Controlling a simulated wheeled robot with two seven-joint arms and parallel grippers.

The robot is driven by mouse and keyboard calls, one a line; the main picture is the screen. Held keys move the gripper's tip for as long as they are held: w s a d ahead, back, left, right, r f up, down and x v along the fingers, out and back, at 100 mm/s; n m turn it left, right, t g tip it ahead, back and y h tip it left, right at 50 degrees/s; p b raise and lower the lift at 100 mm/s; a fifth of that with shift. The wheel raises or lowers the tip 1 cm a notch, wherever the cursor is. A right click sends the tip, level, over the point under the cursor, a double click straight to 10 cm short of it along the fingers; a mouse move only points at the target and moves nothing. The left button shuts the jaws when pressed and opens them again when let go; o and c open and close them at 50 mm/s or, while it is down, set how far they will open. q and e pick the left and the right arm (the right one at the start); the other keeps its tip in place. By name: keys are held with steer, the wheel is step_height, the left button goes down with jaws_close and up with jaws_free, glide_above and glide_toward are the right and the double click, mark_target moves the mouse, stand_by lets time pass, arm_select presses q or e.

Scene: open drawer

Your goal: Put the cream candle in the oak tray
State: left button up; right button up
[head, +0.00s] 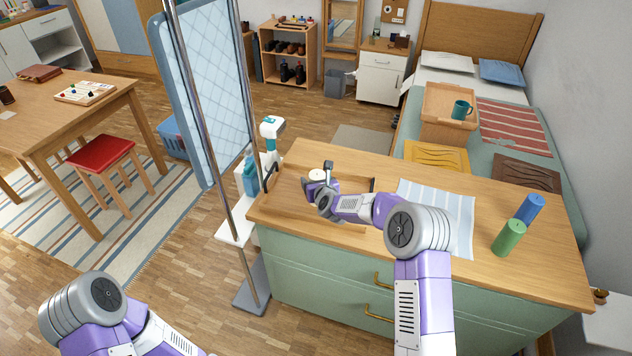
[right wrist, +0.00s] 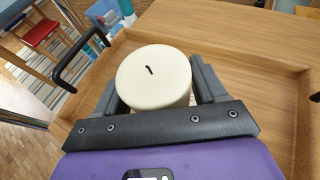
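The cream candle (head: 317,175) is a short, round cylinder with a dark wick, seen large in the right wrist view (right wrist: 153,76). My right gripper (head: 318,186) has a finger on either side of it, close against its sides. The candle is upright over the oak tray (head: 284,203); its base is hidden, so I cannot tell whether it touches the floor. The tray has low wooden walls and dark handles, and its rim also shows in the right wrist view (right wrist: 302,120). My left arm shows at the lower left of the head view, its gripper out of frame.
On the green dresser (head: 480,250), a striped cloth (head: 452,205) lies right of the tray. A folding screen (head: 205,95) and a metal pole stand left of the dresser.

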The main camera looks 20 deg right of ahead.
steer(key=shift+o, duration=1.1)
steer(key=shift+r, duration=0.1)
steer(key=shift+r+p, duration=0.2)
steer(key=shift+p, duration=0.15)
steer(key=p+v, duration=0.1)
steer(key=v, duration=1.1)
steer(key=shift+f, duration=0.1)
